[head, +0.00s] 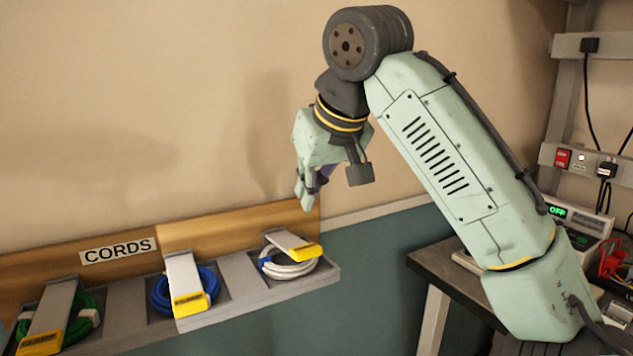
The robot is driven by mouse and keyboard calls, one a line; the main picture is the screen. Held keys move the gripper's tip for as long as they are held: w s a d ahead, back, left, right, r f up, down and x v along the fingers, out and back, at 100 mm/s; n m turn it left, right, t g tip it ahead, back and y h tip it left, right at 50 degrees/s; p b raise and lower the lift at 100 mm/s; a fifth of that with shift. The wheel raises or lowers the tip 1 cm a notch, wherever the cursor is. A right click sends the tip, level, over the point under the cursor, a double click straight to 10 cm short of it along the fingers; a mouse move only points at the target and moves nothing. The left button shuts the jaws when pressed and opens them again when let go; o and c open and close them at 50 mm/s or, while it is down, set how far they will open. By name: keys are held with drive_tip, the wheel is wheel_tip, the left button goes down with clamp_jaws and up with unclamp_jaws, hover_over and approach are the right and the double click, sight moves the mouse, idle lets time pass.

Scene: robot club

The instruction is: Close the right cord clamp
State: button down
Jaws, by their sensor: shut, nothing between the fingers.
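The right cord clamp (288,243) is a pale lever with a yellow end tab, at the right end of the cord shelf. It extends over a coiled white cord (277,268). Its lever looks shorter in the picture than the other two; I cannot tell whether its tab touches the cord or stands above it. My gripper (307,203) is shut and empty, pointing down above and slightly right of this clamp, apart from it. Its fingers are partly hidden by each other.
The middle clamp (182,275) crosses a blue cord (158,296); the left clamp (48,310) crosses a green cord (82,322). The grey shelf (245,285) runs along a wooden backboard (240,221) labelled CORDS. A workbench (440,266) with electrical equipment stands at right.

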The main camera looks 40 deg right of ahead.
drive_tip(key=b, duration=0.3)
hover_over(312, 250)
drive_tip(key=w, duration=0.2)
drive_tip(key=f, duration=0.5)
drive_tip(key=shift+s+d, duration=0.1)
drive_tip(key=shift+d, duration=0.2)
drive_tip(key=shift+s+a+f+b, duration=0.1)
drive_tip(key=shift+s+f+b, duration=0.1)
drive_tip(key=shift+f+b, duration=0.65)
drive_tip(key=shift+r, duration=0.1)
drive_tip(key=shift+f+b, duration=0.55)
drive_tip(key=shift+b, duration=0.35)
drive_tip(key=f+t+b, duration=0.1)
drive_tip(key=b, duration=0.2)
drive_tip(key=shift+s+a+f+t, duration=0.1)
drive_tip(key=shift+s+f+t, duration=0.1)
drive_tip(key=shift+t, duration=0.2)
drive_tip(key=t+b, duration=0.1)
drive_tip(key=b, duration=0.2)
drive_tip(key=f+t+h+b, duration=0.1)
drive_tip(key=b, duration=0.1)
drive_tip(key=shift+s+a+f+t+b, duration=0.1)
drive_tip(key=shift+s+f+t+b, duration=0.15)
drive_tip(key=shift+s+t+b, duration=0.25)
drive_tip(key=shift+t+b, duration=0.2)
drive_tip(key=shift+b, duration=0.35)
drive_tip(key=shift+r+h, duration=0.15)
drive_tip(key=shift+h, duration=0.15)
